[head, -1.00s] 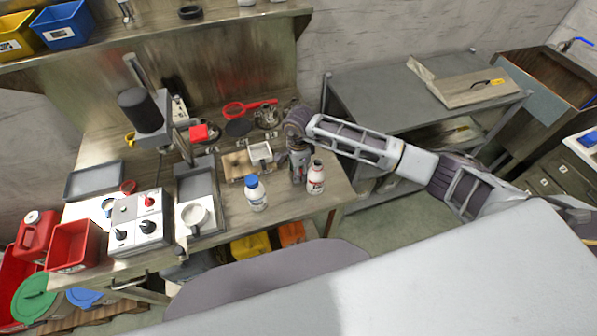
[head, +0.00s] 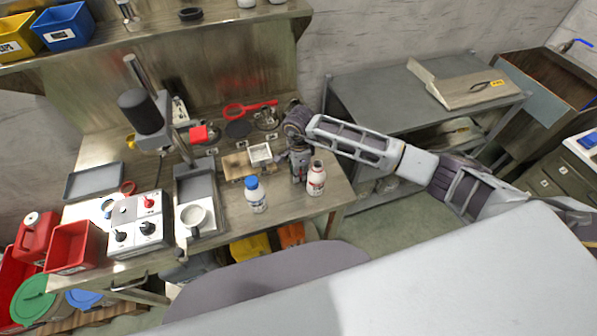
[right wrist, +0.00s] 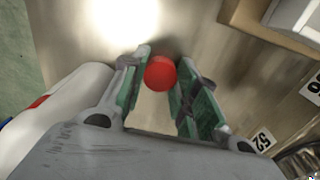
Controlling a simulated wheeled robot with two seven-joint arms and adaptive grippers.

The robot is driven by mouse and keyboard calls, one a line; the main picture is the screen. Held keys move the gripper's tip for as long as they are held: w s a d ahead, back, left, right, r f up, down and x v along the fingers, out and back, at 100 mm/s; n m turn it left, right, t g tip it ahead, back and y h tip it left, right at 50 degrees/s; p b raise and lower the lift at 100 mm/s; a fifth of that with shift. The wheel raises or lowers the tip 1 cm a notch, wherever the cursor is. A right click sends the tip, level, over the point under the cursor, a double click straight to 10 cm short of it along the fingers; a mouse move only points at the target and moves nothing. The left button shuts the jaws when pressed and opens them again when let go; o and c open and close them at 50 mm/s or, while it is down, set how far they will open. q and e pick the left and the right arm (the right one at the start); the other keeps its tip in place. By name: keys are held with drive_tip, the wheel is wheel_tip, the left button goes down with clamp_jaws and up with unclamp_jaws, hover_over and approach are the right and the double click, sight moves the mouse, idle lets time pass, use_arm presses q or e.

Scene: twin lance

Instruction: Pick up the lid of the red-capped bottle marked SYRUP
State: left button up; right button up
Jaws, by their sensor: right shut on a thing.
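A round red lid (right wrist: 160,73) shows between the two fingertips of my right gripper (right wrist: 158,80) in the right wrist view, and the fingers are shut on it. In the head view my right gripper (head: 299,174) points down at the front right of the bench and hides the lid. I cannot tell whether a bottle is under the lid, and no SYRUP marking is readable. A white bottle with red markings and a pale cap (head: 316,178) stands just right of the gripper. My left gripper is not in view.
A white bottle with a blue cap (head: 256,194) stands left of the gripper.

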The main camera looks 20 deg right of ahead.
wheel_tip(320, 180, up, 18)
drive_tip(key=b, duration=0.3)
drive_tip(key=shift+f, duration=0.15)
idle(0.4)
